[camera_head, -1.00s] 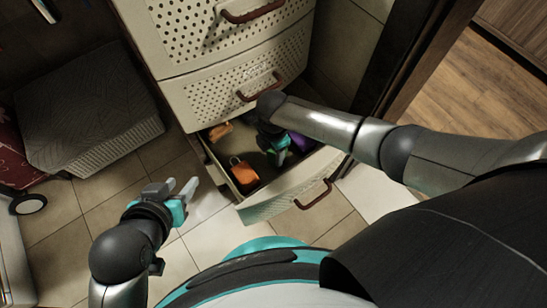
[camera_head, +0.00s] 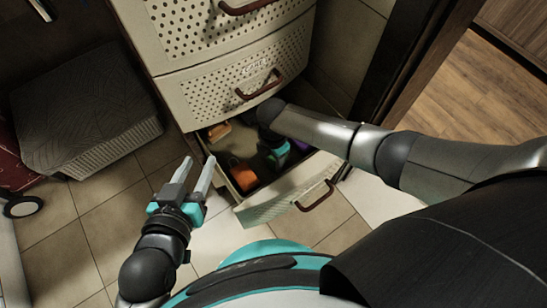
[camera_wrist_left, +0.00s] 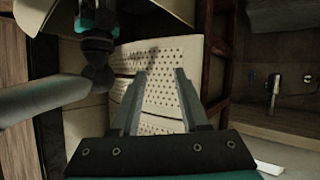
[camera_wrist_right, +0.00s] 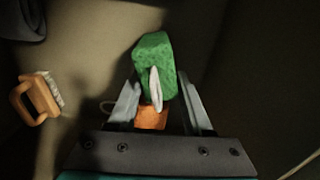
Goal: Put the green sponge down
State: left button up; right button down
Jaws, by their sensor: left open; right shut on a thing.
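The green sponge (camera_wrist_right: 154,65) shows in the right wrist view between the fingers of my right gripper (camera_wrist_right: 158,103), which is shut on it. A small white piece shows against its near side. In the head view, my right gripper (camera_head: 275,152) is inside the open bottom drawer (camera_head: 285,198); the sponge cannot be made out there. I cannot tell whether it touches the drawer floor. My left gripper (camera_head: 200,166) is open and empty, outside the drawer at its left. It also shows open in the left wrist view (camera_wrist_left: 160,75).
An orange item (camera_head: 241,175) lies in the drawer; an orange-handled brush (camera_wrist_right: 40,97) lies at the left in the right wrist view. A purple item (camera_head: 301,146) is at the drawer's right. Perforated drawers (camera_head: 235,80) rise above. A grey-topped box (camera_head: 85,110) stands left.

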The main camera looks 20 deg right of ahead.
jog(key=shift+f, duration=0.15)
jog(key=shift+c, duration=1.4)
grip_release()
